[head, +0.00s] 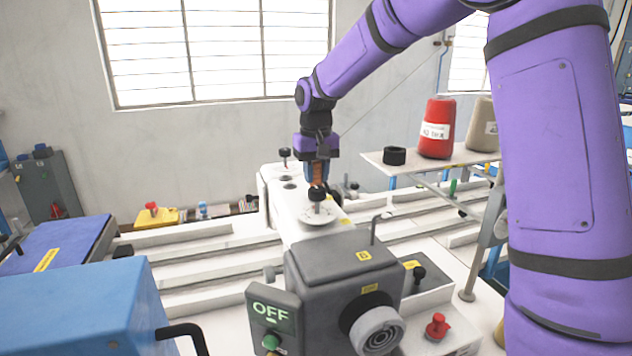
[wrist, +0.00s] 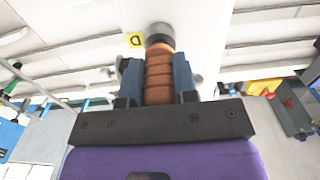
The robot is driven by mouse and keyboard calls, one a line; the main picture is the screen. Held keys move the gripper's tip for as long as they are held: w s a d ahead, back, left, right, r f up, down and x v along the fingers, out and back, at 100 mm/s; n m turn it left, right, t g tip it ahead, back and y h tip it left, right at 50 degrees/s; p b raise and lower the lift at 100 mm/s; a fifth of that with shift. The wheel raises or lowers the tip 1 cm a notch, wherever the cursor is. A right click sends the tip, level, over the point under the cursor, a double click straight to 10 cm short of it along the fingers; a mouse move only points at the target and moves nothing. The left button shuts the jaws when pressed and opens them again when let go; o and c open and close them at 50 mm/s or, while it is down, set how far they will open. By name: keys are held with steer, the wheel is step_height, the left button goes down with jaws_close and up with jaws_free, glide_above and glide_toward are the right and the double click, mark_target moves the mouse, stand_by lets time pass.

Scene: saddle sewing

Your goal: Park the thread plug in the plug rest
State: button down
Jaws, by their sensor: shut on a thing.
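My gripper (head: 317,177) points down over the white machine arm. In the wrist view its two blue fingers are shut on an orange-brown ribbed plug (wrist: 159,78), which looks like the thread plug. Its orange body also shows between the fingers in the head view (head: 317,172). A dark round knob (head: 317,194) sits just below the fingers, above a pale disc (head: 320,216); I cannot tell whether the plug touches it. In the wrist view a grey round end (wrist: 158,34) shows beyond the plug, beside a yellow D label (wrist: 135,40). I cannot tell which part is the plug rest.
A grey machine head (head: 340,265) with a B label and an OFF box (head: 272,315) stand in front. A shelf (head: 470,155) at right holds a red thread cone (head: 437,128), a beige cone (head: 483,125) and a black ring (head: 395,155). A thin thread slants up right.

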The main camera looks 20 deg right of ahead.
steer(key=shift+r, duration=1.1)
steer(key=shift+r, duration=1.95)
